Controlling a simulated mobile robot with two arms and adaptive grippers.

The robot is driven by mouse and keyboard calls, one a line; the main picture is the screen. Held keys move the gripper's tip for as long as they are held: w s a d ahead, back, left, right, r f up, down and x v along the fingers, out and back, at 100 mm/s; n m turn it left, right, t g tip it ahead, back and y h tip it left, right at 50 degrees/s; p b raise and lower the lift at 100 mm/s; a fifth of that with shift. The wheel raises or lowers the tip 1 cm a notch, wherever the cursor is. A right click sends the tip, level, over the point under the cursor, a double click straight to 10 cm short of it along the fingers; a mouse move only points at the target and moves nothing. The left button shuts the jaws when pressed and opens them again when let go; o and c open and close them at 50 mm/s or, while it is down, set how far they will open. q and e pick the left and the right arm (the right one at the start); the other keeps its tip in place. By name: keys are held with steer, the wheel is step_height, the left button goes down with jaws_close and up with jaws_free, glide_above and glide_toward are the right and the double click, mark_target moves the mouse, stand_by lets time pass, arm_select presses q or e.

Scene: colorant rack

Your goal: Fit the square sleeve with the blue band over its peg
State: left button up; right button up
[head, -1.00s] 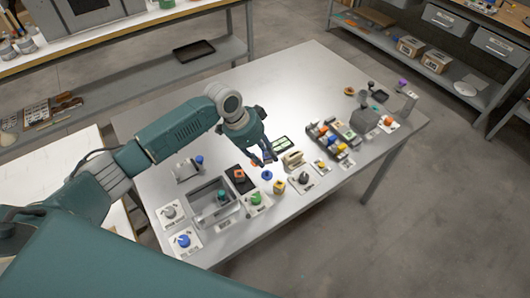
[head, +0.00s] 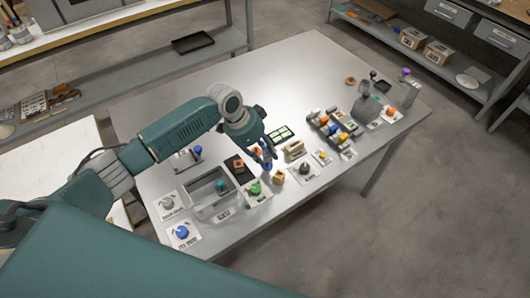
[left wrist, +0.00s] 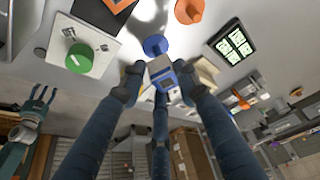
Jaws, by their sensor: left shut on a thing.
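My left gripper (head: 265,154) is low over the middle of the table. In the left wrist view its fingers (left wrist: 158,88) are shut on a small square sleeve (left wrist: 162,75), pale with blue on it. A blue round piece with a short stem (left wrist: 155,45) stands just beyond the sleeve there; I cannot tell whether they touch. In the head view the fingers largely hide the sleeve. I cannot tell which peg belongs to it. My right gripper (left wrist: 40,97) shows small at the left of the wrist view, its fingers spread and empty.
Near the fingers are a green knob on a white plate (head: 255,188), a yellow block (head: 278,177), an orange piece on a dark plate (head: 238,166) and a pale block (head: 294,150). A grey tray (head: 190,196) lies left.

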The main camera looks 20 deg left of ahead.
mark_target(265, 160)
arm_select(q)
steer(key=shift+f+b, duration=0.3)
steer(key=shift+f, duration=0.2)
arm_select(e)
steer(key=shift+d+f, duration=0.25)
steer(key=shift+d, duration=0.2)
arm_select(q)
steer(key=shift+f+b, duration=0.5)
steer(key=shift+f, duration=0.45)
arm_select(e)
steer(key=shift+f, duration=0.5)
arm_select(q)
steer(key=shift+f, duration=0.5)
arm_select(e)
steer(key=shift+s+a+f, duration=0.1)
steer(key=shift+a+f, duration=0.1)
steer(key=shift+f, duration=0.1)
arm_select(q)
steer(key=o, duration=0.9)
